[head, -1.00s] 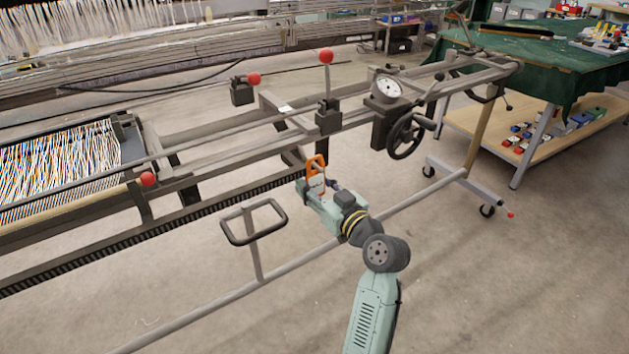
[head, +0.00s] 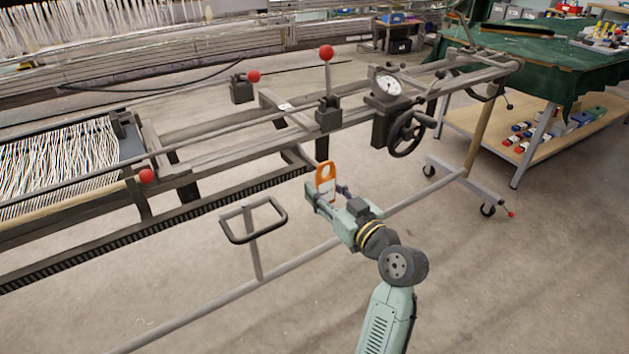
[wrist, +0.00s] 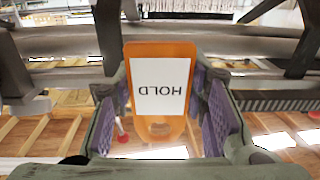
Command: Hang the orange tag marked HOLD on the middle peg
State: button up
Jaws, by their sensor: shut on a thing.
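My gripper (head: 328,190) is shut on the tag, in the air in front of the loom frame. The purple-padded fingers of my gripper (wrist: 162,105) stand at both sides of the tag in the wrist view. I cannot make out the middle peg in either view.
The loom frame (head: 220,131) with red-knobbed levers lies behind the tag. A handwheel (head: 406,133) and dial (head: 388,86) are to its right. A rectangular loop handle (head: 252,239) on a post stands left of my gripper. A green-covered table (head: 480,50) is at the back right.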

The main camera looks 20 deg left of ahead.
aim_at(327, 193)
jog(key=shift+b+v, duration=0.3)
jog(key=shift+v, duration=1.45)
jog(key=w+d+f+m+t+h, duration=0.5)
jog(key=w+d+f+t+h, duration=0.1)
jog(key=w+d+f, duration=0.4)
jog(key=w+d+f+m+t+h, duration=0.1)
jog(key=d+f+m+h, duration=0.2)
jog(key=f, duration=0.4)
jog(key=d+f+m+t+h, duration=0.1)
jog(key=d+f+m+h, duration=0.2)
jog(key=d+f+h, duration=0.2)
notch_tip(327, 193, down, 3)
jog(key=shift+w+d+f+h, duration=0.1)
jog(key=shift+w+d+h, duration=0.25)
jog(key=shift+h, duration=0.15)
jog(key=shift+s, duration=0.1)
